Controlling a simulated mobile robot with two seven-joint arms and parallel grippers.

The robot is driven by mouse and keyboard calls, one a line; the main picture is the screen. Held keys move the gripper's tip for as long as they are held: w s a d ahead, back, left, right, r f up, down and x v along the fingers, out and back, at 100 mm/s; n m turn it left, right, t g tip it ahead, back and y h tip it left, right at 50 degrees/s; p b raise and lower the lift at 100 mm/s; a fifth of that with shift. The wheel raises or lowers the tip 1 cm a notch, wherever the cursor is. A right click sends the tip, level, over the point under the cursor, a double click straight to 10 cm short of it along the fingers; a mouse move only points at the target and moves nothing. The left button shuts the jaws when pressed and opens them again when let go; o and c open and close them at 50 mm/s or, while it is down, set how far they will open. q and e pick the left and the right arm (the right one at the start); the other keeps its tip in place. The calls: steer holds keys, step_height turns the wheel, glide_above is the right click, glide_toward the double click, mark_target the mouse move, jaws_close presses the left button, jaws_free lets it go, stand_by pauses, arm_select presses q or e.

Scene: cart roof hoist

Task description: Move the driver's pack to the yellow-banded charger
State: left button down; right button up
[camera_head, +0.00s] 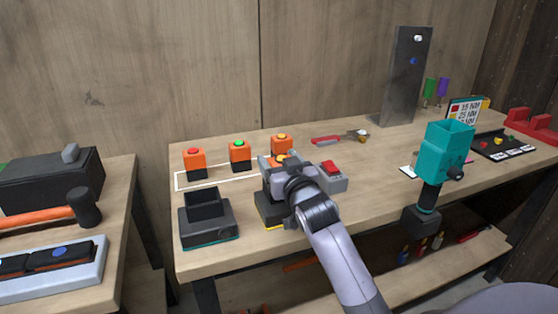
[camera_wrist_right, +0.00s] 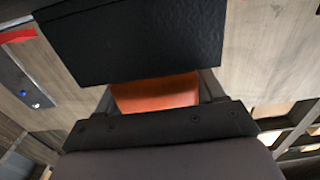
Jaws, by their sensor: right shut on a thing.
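My right gripper (camera_head: 283,174) is shut on an orange pack (camera_head: 281,155) over the yellow-banded charger (camera_head: 268,222). In the right wrist view the pack's orange part (camera_wrist_right: 155,92) sits between the fingers, with a large black block beyond it. The arm hides much of the charger, so I cannot tell whether the pack is seated. A teal-banded charger (camera_head: 208,222) stands left of it with an open black cradle. My left gripper is not in view.
Orange-and-black packs with red (camera_head: 194,160), green (camera_head: 239,153) and orange (camera_head: 282,141) buttons stand behind the chargers. A grey box with a red top (camera_head: 331,176) is close right of my gripper. A tall dark metal stand (camera_head: 402,78) rises at the back.

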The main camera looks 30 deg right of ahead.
steer(key=shift+f, duration=0.1)
steer(key=o, duration=1.4)
steer(key=shift+c, duration=0.2)
steer(key=shift+f, duration=0.1)
steer(key=shift+s, duration=0.1)
steer(key=shift+v, duration=3.5)
steer(key=shift+s, duration=0.1)
